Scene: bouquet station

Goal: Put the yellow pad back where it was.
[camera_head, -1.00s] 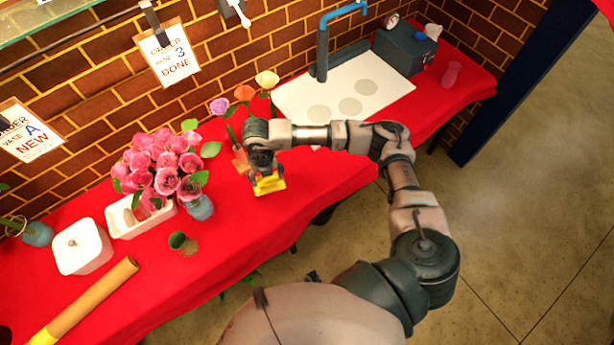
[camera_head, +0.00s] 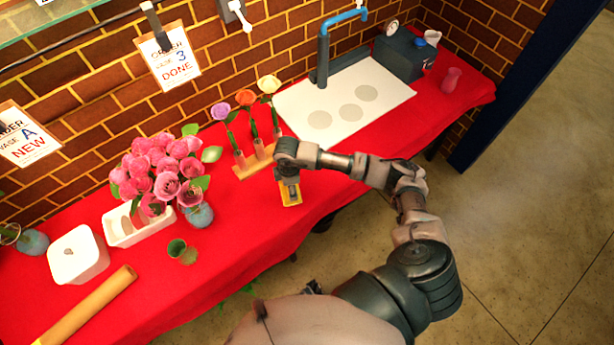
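The yellow pad (camera_head: 291,201) is at my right gripper (camera_head: 290,187), over the red table near its front edge, just right of the wooden flower rack. The dark fingers overlap the pad and appear shut on it, though the wrist hides part of the grip. I cannot tell whether the pad touches the cloth. My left gripper is not in view.
The wooden rack (camera_head: 243,172) with three single flowers stands close behind and left of the gripper. A pink bouquet (camera_head: 155,172), white tray (camera_head: 122,232), green cup (camera_head: 177,249) and white box (camera_head: 78,255) are farther left. A white board (camera_head: 345,105) lies behind. Red cloth left of the gripper is clear.

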